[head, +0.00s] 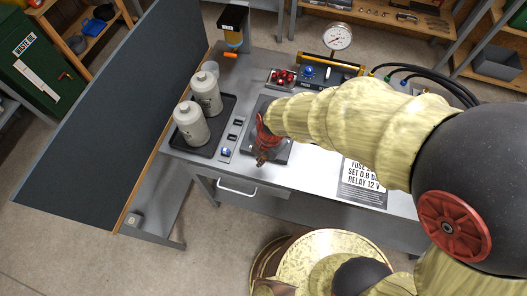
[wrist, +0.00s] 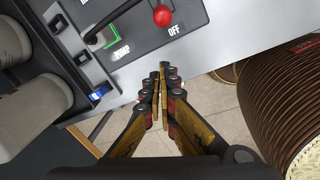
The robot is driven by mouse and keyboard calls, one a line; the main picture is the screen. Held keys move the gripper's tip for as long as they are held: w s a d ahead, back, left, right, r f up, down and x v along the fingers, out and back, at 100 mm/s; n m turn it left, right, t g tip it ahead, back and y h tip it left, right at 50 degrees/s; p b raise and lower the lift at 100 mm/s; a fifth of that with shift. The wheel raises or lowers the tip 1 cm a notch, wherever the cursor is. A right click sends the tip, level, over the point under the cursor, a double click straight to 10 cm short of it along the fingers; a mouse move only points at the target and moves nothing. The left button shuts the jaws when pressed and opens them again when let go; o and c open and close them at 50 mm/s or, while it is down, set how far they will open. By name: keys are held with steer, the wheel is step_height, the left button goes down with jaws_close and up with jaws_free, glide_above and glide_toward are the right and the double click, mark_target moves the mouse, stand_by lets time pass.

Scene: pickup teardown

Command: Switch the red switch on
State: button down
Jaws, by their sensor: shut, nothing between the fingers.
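The red switch (wrist: 162,16) shows in the wrist view as a red ball knob on a dark panel (wrist: 140,22), at the top edge of the picture. The ball is beside a white "OFF" label. My gripper (wrist: 163,68) is shut and empty, its fingertips together, pointing towards the panel's edge and apart from the red ball. In the head view my gripper (head: 262,158) is over the front part of the grey panel (head: 283,152) on the bench. My wrist and gripper cover much of the panel there, and I cannot make out the switch.
A "PUMP" label and green-edged square lie left of the switch. A strip with a blue rocker (wrist: 99,92) is further left. Two grey bottles (head: 190,123) stand in a black tray (head: 217,140). The bench (head: 315,180) is clear right of the panel, before a printed sheet (head: 362,183).

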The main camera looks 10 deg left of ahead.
steer(key=shift+w+d+r, duration=0.4)
steer(key=shift+w+d, duration=0.15)
steer(key=shift+w, duration=0.25)
steer(key=shift+w+d+r, duration=0.35)
steer(key=shift+w+d, duration=0.15)
steer(key=shift+w, duration=0.25)
steer(key=shift+w+r+g, duration=0.35)
steer(key=shift+w+g, duration=0.2)
steer(key=shift+g, duration=0.35)
steer(key=shift+w+d+r+g+p, duration=0.1)
steer(key=shift+w+r+g+p, duration=0.2)
steer(key=shift+w+g+p, duration=0.55)
steer(key=w+g, duration=0.1)
steer(key=g, duration=0.1)
steer(key=w+g, duration=0.1)
steer(key=g, duration=0.1)
steer(key=shift+w+d+r+m+y+p, duration=0.1)
steer(key=shift+r+m+y+p, duration=0.05)
steer(key=shift+m+y+p, duration=0.2)
steer(key=shift+r, duration=0.1)
